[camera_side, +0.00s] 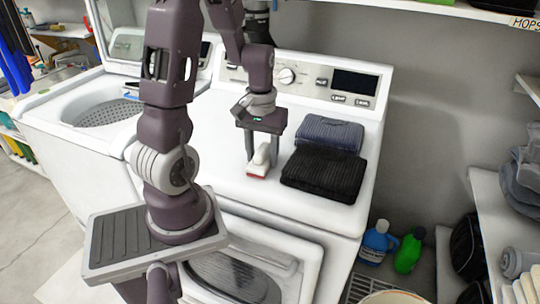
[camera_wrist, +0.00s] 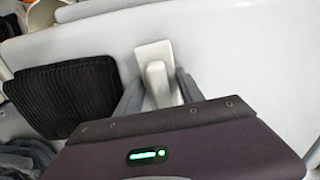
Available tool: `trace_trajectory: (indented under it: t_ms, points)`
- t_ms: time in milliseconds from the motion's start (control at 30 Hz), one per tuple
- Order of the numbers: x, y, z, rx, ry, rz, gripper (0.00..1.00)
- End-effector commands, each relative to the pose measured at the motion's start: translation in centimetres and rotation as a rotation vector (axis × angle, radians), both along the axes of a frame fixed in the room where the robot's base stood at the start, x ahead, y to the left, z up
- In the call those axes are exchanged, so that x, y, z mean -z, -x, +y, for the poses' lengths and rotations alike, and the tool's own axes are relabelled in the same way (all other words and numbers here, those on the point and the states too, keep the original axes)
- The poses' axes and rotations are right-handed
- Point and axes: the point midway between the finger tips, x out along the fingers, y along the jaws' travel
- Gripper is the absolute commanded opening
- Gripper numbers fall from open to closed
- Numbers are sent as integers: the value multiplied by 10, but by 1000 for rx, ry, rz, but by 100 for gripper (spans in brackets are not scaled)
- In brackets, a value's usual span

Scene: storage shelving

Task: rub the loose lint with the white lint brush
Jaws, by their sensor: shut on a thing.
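The white lint brush (camera_side: 259,163) is on or just above the white top of the washing machine, with its handle up and a red edge along its base. It also shows in the wrist view (camera_wrist: 155,52), with its pale flat head beyond the handle. My gripper (camera_side: 263,157) points down and is shut on the brush handle, with one grey finger on each side. The wrist view also shows my gripper (camera_wrist: 158,80) around the handle. I cannot make out the loose lint in either view.
A folded black ribbed towel (camera_side: 325,173) lies just right of the brush, with a folded blue-grey towel (camera_side: 329,133) behind it. The control panel (camera_side: 320,80) rises at the back. The machine top left of the brush is clear. Blue (camera_side: 377,243) and green (camera_side: 409,251) bottles stand low at right.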

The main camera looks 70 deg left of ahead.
Motion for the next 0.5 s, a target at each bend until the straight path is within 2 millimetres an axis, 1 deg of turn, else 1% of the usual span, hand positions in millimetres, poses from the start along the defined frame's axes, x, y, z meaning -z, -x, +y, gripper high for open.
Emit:
trace_trajectory:
  t_ms: [167, 400, 500]
  points:
    - [0, 6, 6, -1, 0, 0, 1]
    - [1, 24, 23, -4, 1, 1, 1]
    - [2, 29, 28, -2, 1, 1, 1]
